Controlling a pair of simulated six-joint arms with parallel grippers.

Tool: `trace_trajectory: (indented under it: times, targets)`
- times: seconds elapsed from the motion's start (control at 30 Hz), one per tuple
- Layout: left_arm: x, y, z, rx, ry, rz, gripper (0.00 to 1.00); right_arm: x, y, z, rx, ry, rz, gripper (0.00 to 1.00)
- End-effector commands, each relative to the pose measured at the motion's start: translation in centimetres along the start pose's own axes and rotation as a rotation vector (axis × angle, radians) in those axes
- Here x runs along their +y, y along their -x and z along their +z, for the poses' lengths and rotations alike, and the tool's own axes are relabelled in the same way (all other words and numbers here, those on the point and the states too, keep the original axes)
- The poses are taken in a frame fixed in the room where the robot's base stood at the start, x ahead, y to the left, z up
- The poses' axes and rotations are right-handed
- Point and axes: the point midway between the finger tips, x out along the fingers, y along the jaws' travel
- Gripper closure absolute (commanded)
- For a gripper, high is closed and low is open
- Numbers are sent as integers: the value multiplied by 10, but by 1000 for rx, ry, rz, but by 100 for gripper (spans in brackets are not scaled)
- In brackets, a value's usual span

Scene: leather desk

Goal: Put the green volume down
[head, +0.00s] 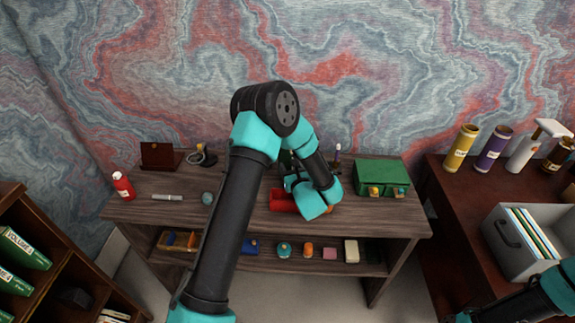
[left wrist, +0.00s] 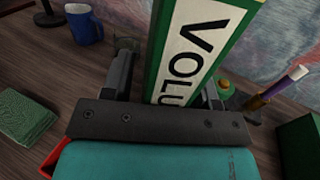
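A green volume with a white label and black lettering (left wrist: 188,45) stands between the fingers of my left gripper (left wrist: 166,85) in the left wrist view. A narrow gap shows on each side of it, so the left fingers look open around it. Its lower end is hidden behind the gripper's palm. In the head view my left gripper (head: 291,178) is low over the middle of the wooden desk (head: 250,210), and my arm mostly hides the volume there. Part of my right arm shows at the lower right, with its fingertips not clear.
A red item (head: 283,201) lies beside the left gripper. A green box (head: 382,175) stands to the right, and a purple-and-white item (head: 337,153) behind. A red bottle (head: 123,186) and a marker (head: 167,197) are on the left. A blue mug (left wrist: 84,24) shows in the wrist view.

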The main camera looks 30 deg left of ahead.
Motion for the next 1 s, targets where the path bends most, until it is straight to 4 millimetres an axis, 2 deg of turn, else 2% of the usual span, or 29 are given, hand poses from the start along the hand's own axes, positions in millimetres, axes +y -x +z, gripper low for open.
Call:
trace_trajectory:
  times: [0.07, 0.53, 1.0]
  targets:
    - [0, 0, 0, 0, 0, 0, 54, 0, 0, 0, 0, 0, 0, 57]
    - [0, 0, 0, 0, 0, 0, 99, 0, 0, 0, 0, 0, 0, 57]
    - [0, 0, 4, -3, 2, 0, 100, 0, 0, 0, 0, 0, 0, 57]
